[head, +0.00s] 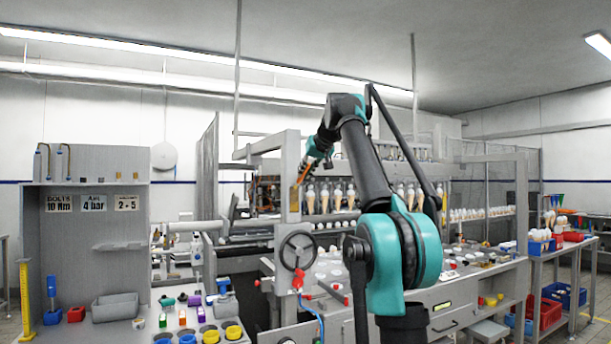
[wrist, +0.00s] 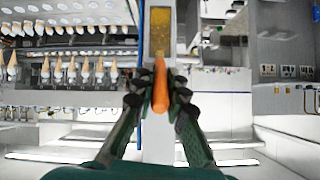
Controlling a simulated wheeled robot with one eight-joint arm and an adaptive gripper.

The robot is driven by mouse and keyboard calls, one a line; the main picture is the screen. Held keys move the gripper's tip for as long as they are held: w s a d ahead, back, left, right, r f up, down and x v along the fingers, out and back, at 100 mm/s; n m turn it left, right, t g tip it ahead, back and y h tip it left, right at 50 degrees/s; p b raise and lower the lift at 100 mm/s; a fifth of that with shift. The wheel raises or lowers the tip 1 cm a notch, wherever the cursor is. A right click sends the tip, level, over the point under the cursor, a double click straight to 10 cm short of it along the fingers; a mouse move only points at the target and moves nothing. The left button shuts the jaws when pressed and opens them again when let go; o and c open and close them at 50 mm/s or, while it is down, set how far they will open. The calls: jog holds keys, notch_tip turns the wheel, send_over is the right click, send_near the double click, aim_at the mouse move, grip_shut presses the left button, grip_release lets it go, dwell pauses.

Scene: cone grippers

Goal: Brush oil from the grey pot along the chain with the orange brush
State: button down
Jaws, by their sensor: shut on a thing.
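My gripper (head: 320,152) is shut on the orange brush (head: 303,173) and holds it up in front of the cone machine. In the wrist view the orange handle (wrist: 160,85) stands upright between both fingers of my gripper (wrist: 160,98). A gold-brown rectangle (wrist: 160,32) lies just beyond the handle, in line with a pale upright post; I cannot tell whether it is part of the brush or on the post. I cannot pick out the grey pot or the chain with certainty in either view.
The machine's pale post (head: 292,178) stands close behind the brush. Rows of cones (head: 335,197) hang to its right. A handwheel (head: 298,252) juts out in front. A bench with a grey bin (head: 115,307) and several coloured cups is at the lower left.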

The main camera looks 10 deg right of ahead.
notch_tip(320, 180, down, 9)
dwell(1.3)
jog(key=shift+s+d, duration=0.3)
jog(key=shift+s, duration=0.65)
jog(key=shift+s+d, duration=0.3)
jog(key=shift+s, duration=0.65)
jog(key=shift+s+d, duration=0.3)
jog(key=shift+s, duration=0.65)
jog(key=shift+s, duration=0.1)
jog(key=s, duration=0.1)
jog(key=s+d, duration=0.1)
jog(key=shift+s, duration=0.3)
jog(key=w+a+r, duration=0.2)
jog(key=w+r, duration=0.1)
jog(key=w, duration=0.3)
jog(key=shift+w+a, duration=0.15)
jog(key=shift+w, duration=0.25)
